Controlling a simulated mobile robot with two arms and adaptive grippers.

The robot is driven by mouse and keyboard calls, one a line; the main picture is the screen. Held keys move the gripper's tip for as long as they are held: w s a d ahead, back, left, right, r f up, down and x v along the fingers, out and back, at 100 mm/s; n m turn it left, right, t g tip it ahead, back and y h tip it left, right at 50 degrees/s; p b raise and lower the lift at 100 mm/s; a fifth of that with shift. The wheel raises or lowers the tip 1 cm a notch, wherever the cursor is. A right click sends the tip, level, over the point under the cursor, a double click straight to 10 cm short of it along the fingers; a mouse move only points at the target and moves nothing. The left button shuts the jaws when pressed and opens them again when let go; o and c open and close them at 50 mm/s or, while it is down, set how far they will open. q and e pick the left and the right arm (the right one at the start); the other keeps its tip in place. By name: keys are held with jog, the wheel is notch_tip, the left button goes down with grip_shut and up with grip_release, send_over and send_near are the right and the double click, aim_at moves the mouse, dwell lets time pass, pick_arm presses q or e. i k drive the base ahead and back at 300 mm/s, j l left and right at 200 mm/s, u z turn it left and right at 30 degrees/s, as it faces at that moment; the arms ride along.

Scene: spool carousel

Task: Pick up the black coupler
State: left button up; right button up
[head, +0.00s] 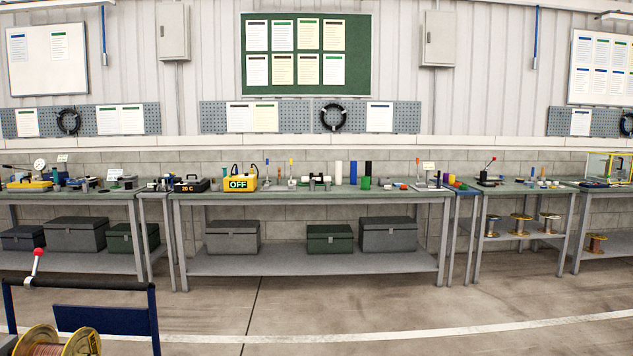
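No gripper of mine shows in the head view. The long middle workbench (315,195) stands some way off across the floor, with many small parts on its top. A tall black cylinder (368,168) stands upright right of the middle, next to a blue cylinder (353,172) and a white cylinder (338,172). A short green cylinder (365,183) is in front of the black one. Several small dark parts lie around them. At this distance I cannot tell which black piece is the coupler.
A blue-framed cart (105,311) with a copper wire spool (60,341) is close at the lower left. A yellow box marked OFF (239,183) sits on the middle bench. A right bench (520,187) has spools on its lower shelf. The floor (330,305) ahead is clear.

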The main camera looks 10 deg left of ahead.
aim_at(319, 179)
jog(key=i+u, duration=0.25)
jog(key=i, duration=4.75)
